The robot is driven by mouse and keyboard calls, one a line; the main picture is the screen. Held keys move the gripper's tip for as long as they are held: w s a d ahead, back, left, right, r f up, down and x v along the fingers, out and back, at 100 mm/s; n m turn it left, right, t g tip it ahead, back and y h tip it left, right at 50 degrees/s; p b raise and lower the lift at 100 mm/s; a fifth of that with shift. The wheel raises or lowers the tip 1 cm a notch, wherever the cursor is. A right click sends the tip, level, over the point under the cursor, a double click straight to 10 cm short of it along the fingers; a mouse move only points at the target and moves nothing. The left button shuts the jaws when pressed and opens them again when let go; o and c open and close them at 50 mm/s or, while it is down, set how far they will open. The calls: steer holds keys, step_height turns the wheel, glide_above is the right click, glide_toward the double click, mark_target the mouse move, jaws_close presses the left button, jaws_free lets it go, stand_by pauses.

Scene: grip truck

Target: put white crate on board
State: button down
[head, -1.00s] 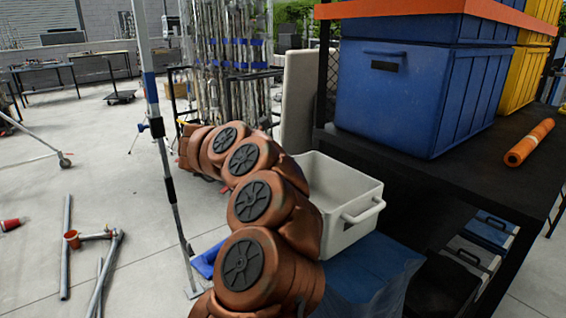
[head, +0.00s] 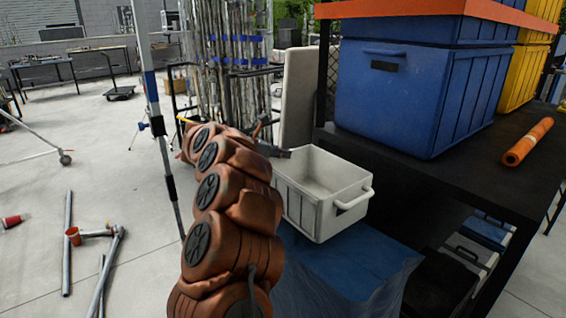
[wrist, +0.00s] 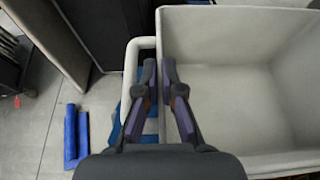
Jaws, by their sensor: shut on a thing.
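The white crate (head: 300,205) is an open, empty bin with a loop handle at its right end. It is upright above a blue covered block (head: 350,265); I cannot tell whether a gap lies between them. My gripper (head: 287,154) reaches the crate's far left end, partly hidden behind my brown arm. In the wrist view the fingers (wrist: 159,72) are shut on the near side wall of the crate (wrist: 235,90), beside its pale handle. I cannot tell for sure which surface is the board.
A black shelf (head: 430,180) stands close on the right, holding a blue bin (head: 400,100) and an orange roll (head: 527,142). A beige panel (head: 297,100) stands upright behind the crate. Metal pipes (head: 68,240) lie on the floor at left, where open floor shows.

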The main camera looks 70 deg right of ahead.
mark_target(283, 162)
steer(key=shift+f, duration=1.7)
steer(key=c, duration=1.3)
jaws_free()
steer(key=b+v, duration=0.1)
steer(key=v, duration=1.1)
steer(key=shift+b, duration=0.3)
steer(key=shift+w, duration=0.1)
